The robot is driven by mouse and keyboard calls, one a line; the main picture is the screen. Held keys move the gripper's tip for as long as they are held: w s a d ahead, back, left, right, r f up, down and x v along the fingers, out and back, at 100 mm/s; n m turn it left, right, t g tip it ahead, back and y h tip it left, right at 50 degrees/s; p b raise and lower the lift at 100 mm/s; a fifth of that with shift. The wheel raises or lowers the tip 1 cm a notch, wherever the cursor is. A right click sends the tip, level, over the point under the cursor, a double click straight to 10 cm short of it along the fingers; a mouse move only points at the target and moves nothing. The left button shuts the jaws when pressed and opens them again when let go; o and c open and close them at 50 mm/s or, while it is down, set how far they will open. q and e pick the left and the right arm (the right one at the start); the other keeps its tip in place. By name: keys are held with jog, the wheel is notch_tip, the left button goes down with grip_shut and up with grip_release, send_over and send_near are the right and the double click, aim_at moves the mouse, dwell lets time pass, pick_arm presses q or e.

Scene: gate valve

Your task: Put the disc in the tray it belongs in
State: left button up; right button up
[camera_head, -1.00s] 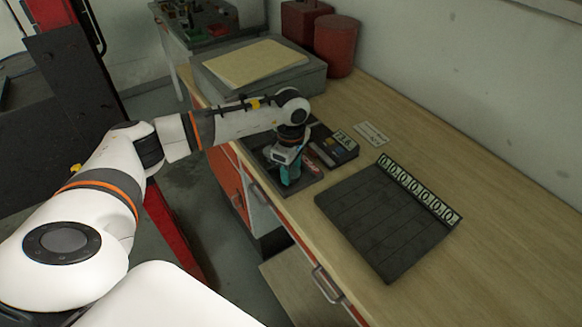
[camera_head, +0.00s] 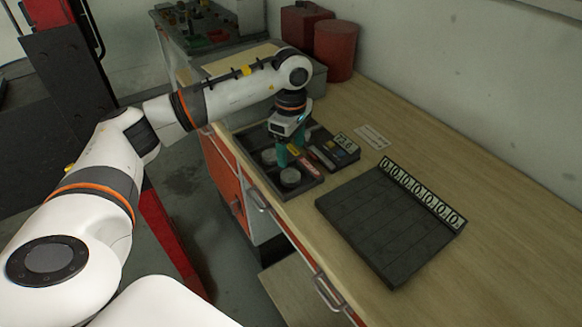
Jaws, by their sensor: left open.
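Two grey round discs show in the head view: one disc (camera_head: 290,177) at the near end of a dark shallow tray (camera_head: 304,187), the other disc (camera_head: 268,157) farther back and left. My left gripper (camera_head: 291,150) has teal fingers pointing down, open, just behind the nearer disc and above the tray. I cannot tell if the fingers touch anything. A wide dark slotted tray (camera_head: 380,225) lies to the right, with a row of white character labels (camera_head: 422,193) along its far right edge. Its slots look empty. My right gripper is out of view.
A dark device with a digit display (camera_head: 346,147) and a red item (camera_head: 306,164) sit right of the gripper. A white card (camera_head: 372,137) lies behind. Red canisters (camera_head: 335,48) stand at the back. The bench (camera_head: 480,235) is clear at right.

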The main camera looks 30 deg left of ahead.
pick_arm(q)
notch_tip(320, 180, up, 4)
jog(key=shift+f+b, duration=0.1)
jog(key=shift+b, duration=0.2)
dwell(0.4)
